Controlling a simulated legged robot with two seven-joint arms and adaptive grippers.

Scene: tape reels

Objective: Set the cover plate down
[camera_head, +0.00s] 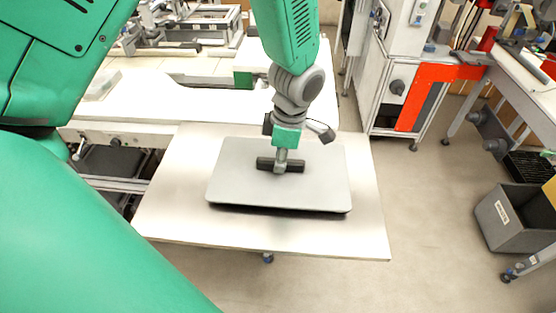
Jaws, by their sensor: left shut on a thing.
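The cover plate (234,186) is a flat grey rectangle with rounded corners and a dark bar handle (295,166) at its middle. It lies over the pale table board (170,212), and a dark band shows under its front edge. I cannot tell whether it touches the board. My left gripper (281,164) comes down from above and is shut on the handle. The fingertips are small and partly hidden against the handle. My right gripper is not in view.
The board is bare around the plate. A white workbench (215,103) with machine parts is behind it. An orange-and-grey machine frame (420,95) stands at the back right. A grey bin (515,218) is on the floor at the right. Open floor lies between.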

